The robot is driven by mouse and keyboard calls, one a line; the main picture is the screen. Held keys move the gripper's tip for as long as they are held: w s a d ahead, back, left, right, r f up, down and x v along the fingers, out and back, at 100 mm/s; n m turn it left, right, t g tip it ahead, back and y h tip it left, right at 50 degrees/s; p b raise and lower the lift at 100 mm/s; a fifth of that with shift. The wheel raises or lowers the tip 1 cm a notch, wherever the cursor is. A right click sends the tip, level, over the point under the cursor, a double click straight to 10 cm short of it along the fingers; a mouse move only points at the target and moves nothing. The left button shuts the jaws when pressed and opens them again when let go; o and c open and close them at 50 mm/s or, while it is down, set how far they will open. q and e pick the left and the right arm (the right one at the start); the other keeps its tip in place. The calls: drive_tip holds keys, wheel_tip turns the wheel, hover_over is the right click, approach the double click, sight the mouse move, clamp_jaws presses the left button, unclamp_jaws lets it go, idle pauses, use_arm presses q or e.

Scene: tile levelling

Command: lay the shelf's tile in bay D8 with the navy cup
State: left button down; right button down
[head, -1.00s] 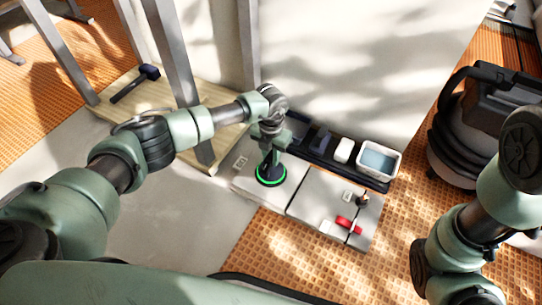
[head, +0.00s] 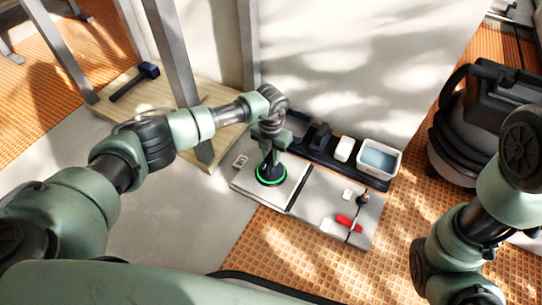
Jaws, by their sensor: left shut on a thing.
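My left gripper (head: 272,128) is shut on the dark suction cup (head: 271,162), which has a glowing green ring at its base. The cup stands upright on a pale grey tile (head: 250,184), its ring against the tile's top face. Its navy colour is hard to make out in the shade. A dark gap runs along the tile's right side, between it and the pale tiles (head: 318,195) there. I cannot read any bay label, nor tell whether the tile is raised. My right gripper is out of view; only my right arm shows.
A red piece (head: 347,222) and small white pieces lie on the right tiles. Behind them a black tray (head: 323,152) holds dark and white items beside a white tub (head: 378,160). A wooden board (head: 118,100) with a dark mallet (head: 134,84) lies at left. A black machine (head: 487,110) stands at right.

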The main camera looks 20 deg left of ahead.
use_arm(q)
drive_tip(key=c, duration=1.2)
unclamp_jaws()
drive_tip(key=shift+r, duration=0.1)
